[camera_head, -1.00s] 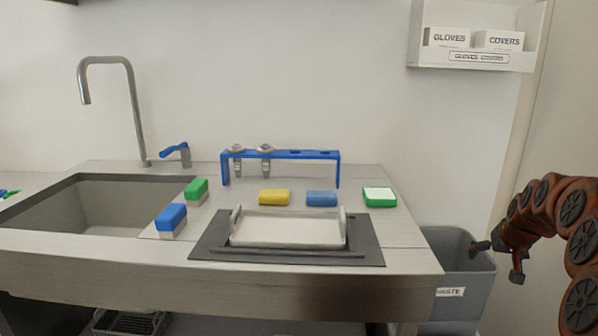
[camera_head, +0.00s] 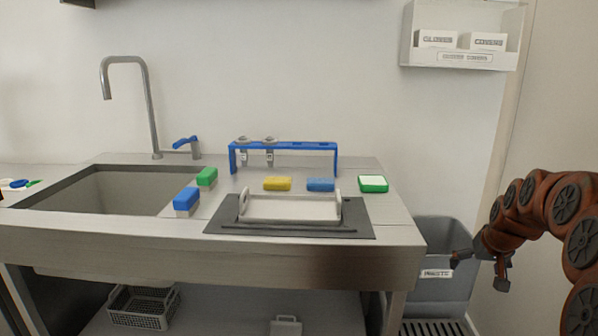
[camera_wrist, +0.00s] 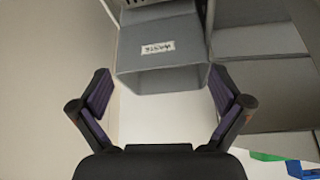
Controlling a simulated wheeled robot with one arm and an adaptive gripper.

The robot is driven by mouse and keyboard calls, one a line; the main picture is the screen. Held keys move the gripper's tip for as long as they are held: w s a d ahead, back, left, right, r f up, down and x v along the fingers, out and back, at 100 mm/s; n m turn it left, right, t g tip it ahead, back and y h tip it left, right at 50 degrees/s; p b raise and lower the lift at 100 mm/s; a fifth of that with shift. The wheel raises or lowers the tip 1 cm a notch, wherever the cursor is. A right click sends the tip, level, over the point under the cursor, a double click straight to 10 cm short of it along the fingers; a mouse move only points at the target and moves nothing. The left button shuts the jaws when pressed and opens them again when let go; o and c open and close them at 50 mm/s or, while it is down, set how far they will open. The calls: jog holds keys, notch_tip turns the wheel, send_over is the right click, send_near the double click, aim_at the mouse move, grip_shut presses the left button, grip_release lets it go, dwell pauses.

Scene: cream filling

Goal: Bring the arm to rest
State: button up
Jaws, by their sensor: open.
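My arm (camera_head: 540,205) is at the right of the head view, an orange-brown chain of joints bent downward. My gripper (camera_head: 477,268) is at its end, in front of the grey waste bin (camera_head: 445,285) and right of the counter. In the wrist view my gripper (camera_wrist: 160,105) shows two dark fingers with purple pads spread wide, nothing between them. The bin (camera_wrist: 150,75) with its WASTE label lies beyond the fingertips there.
A steel counter (camera_head: 200,240) with a sink (camera_head: 110,190) stands left of my gripper. It carries a white tray (camera_head: 290,208) on a dark mat (camera_head: 222,222), several sponges and brushes, and a blue rack (camera_head: 300,146). A glove shelf (camera_head: 460,58) hangs on the wall.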

jog(key=s+a+f+n+g+y, duration=0.1)
jog(key=s+a+f+n+g, duration=0.2)
jog(key=s+a, duration=1.45)
jog(key=s+a+f+g, duration=0.2)
jog(key=s+a+g, duration=0.15)
jog(key=s, duration=0.75)
jog(key=s+a+f+g, duration=0.15)
jog(key=s+a, duration=0.25)
jog(key=s, duration=0.7)
jog(key=s+p+v, duration=0.3)
jog(key=p+v, duration=0.9)
jog(key=v, duration=0.1)
jog(key=s+r+p+v, duration=0.1)
jog(key=s+p+v, duration=0.2)
jog(key=p+v, duration=0.9)
jog(key=shift+s+r+t+p, duration=0.2)
jog(key=shift+r+t+p, duration=0.2)
jog(key=shift+r, duration=0.25)
